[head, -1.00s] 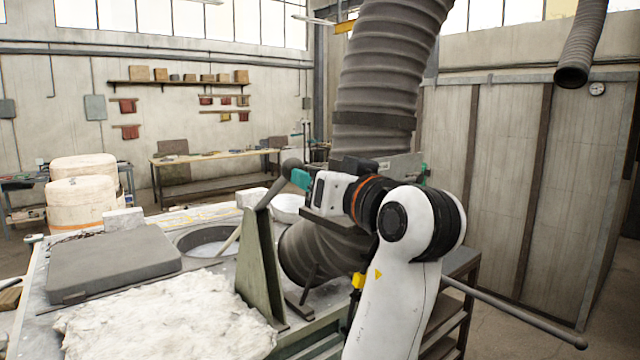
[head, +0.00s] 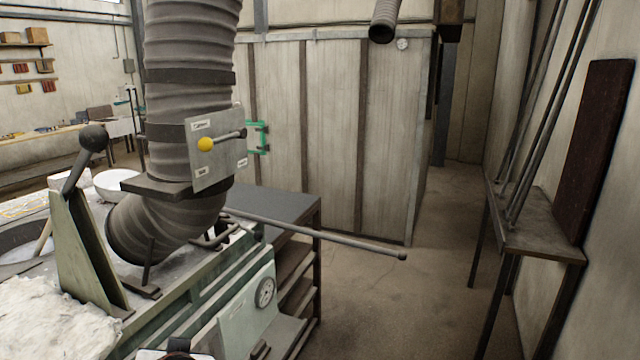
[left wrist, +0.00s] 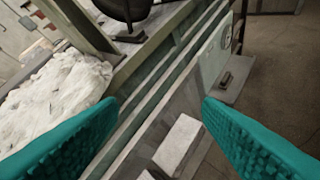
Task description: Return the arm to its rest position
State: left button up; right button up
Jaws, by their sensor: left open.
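My left gripper (left wrist: 155,108) shows in the left wrist view as two teal ribbed fingers spread wide apart. It is open, with nothing between the fingers. Below it are the side of the furnace bench and a pale block. In the head view the gripper is not seen; only a small white and dark piece, probably of my arm, shows at the bottom edge. My right gripper is in neither view.
The bench has white lumpy material (head: 60,310), a green upright with a ball-ended lever (head: 92,138) and a thick grey duct (head: 190,90). A long rod (head: 330,238) sticks out right. A narrow side table (head: 540,238) stands at right. Floor between is clear.

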pick_arm(q)
jog(key=s+d+f+m+g+h, duration=0.2)
jog(key=s+d+f+g+h, duration=0.1)
jog(key=s+f, duration=0.85)
jog(key=s+d+f+m+g+h, duration=0.1)
jog(key=s+d+f+g+h, duration=0.15)
jog(key=s+f, duration=0.85)
jog(key=s+f+g+b, duration=0.1)
jog(key=s+f+b, duration=0.1)
jog(key=f, duration=1.1)
jog(key=s+f+g+b, duration=0.1)
jog(key=s+f+b, duration=0.15)
jog(key=f, duration=1.15)
jog(key=s+a+f+b, duration=0.1)
jog(key=s+f+b, duration=0.1)
jog(key=s+f, duration=0.5)
jog(key=s+a+f+b, duration=0.2)
jog(key=s+f, duration=0.6)
jog(key=f, duration=0.4)
jog(key=shift+s+a+f+m+g+h, duration=0.2)
jog(key=shift+s+a+m+g+h, duration=0.05)
jog(key=shift+m+g+h, duration=0.15)
